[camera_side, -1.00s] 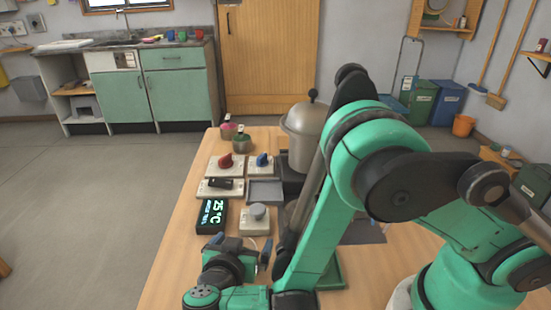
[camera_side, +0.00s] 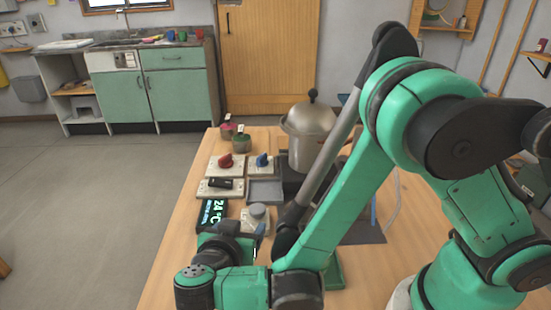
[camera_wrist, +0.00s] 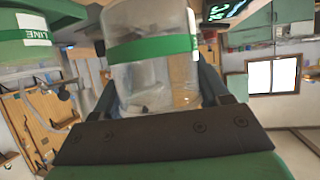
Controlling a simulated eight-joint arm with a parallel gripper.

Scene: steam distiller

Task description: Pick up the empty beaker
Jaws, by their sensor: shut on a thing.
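A clear beaker (camera_wrist: 150,75) with a green band (camera_wrist: 152,47) fills the upper middle of the wrist view, between the dark fingers of my gripper (camera_wrist: 160,88). The fingers are shut on its sides. I see no liquid for sure through its glass. In the side view my gripper (camera_side: 248,236) is at the front left of the table, just in front of the grey knob. The beaker cannot be made out there.
The temperature display (camera_side: 213,212), grey knob (camera_side: 258,212), red switch (camera_side: 225,161) and blue switch (camera_side: 262,161) are close beyond my gripper. A metal pot (camera_side: 308,130) stands farther back. Another green-banded container (camera_wrist: 35,35) labelled "LINE" is at the wrist view's left.

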